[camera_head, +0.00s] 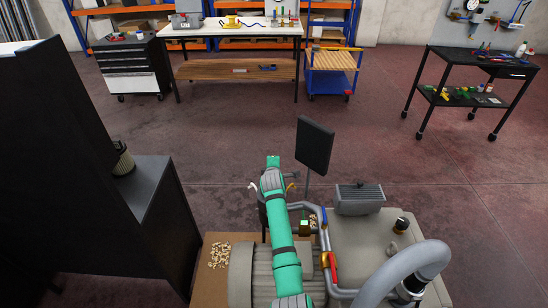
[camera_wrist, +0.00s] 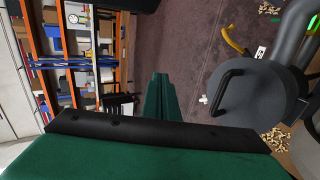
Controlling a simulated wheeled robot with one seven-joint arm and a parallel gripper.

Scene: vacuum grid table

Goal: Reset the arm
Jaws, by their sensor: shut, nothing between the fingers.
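My green arm (camera_head: 282,235) reaches forward from the bottom middle of the head view, above the grey machine. The end of the arm shows near the green tip (camera_head: 273,161), but its fingers are too small to make out there. In the wrist view my gripper (camera_wrist: 160,80) shows as two dark green fingers close together, shut with nothing between them. A dark round lid with a black handle (camera_wrist: 235,90) lies to the right of the fingers, apart from them.
A grey machine (camera_head: 365,235) with a thick hose (camera_head: 410,262) stands at the lower right. A black screen (camera_head: 314,145) rises just right of the arm's end. Wood pellets (camera_head: 219,255) lie on a brown board. A dark cabinet (camera_head: 150,205) stands left. The floor beyond is open.

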